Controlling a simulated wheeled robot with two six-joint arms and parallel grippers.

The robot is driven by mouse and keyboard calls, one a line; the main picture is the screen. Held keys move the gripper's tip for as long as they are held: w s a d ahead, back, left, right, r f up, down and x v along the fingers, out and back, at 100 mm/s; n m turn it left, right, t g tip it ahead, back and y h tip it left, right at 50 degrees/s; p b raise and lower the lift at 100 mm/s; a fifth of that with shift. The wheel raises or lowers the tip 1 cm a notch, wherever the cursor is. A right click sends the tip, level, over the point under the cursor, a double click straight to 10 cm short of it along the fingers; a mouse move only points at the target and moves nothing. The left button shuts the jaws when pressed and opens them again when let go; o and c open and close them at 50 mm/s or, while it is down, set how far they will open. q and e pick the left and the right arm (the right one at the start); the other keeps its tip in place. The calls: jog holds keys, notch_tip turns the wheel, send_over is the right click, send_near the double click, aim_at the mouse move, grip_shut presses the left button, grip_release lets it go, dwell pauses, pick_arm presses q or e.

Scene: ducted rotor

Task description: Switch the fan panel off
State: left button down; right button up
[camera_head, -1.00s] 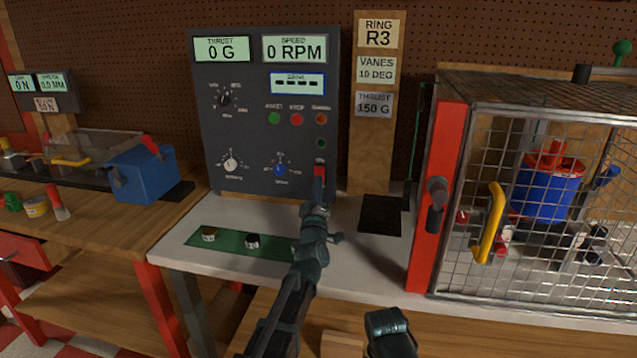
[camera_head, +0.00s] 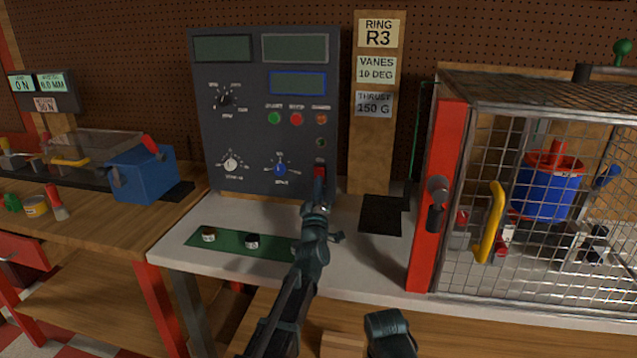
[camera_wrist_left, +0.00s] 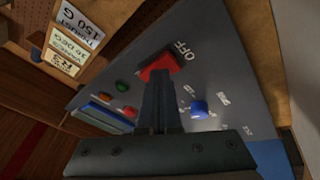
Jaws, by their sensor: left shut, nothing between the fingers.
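The dark grey fan panel (camera_head: 255,130) stands upright at the back of the white bench. Its thrust display (camera_head: 223,49), speed display (camera_head: 295,48) and small blue-framed display (camera_head: 298,83) are all blank. My left gripper (camera_head: 320,182) is shut and empty, its tips at the red switch (camera_head: 319,171) at the panel's lower right. In the left wrist view the fingers (camera_wrist_left: 159,88) reach the red switch (camera_wrist_left: 160,66), beside the word OFF; they seem to touch it.
A wire cage (camera_head: 540,190) with a red post, yellow handle and blue rotor unit stands at the right. A green strip (camera_head: 225,238) with small dark parts lies on the bench at the left. A blue box (camera_head: 143,172) stands on the left bench.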

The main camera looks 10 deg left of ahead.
dwell(0.3)
pick_arm(q)
jog(key=shift+s+r+p, duration=0.35)
jog(key=shift+s+p, duration=0.05)
jog(key=shift+s, duration=0.4)
jog(key=s, duration=0.1)
jog(key=s+r+p, duration=0.1)
jog(key=s, duration=0.1)
jog(key=s+r+p, duration=0.1)
jog(key=shift+s+a, duration=0.1)
jog(key=shift+s, duration=0.15)
jog(key=shift+r, duration=0.1)
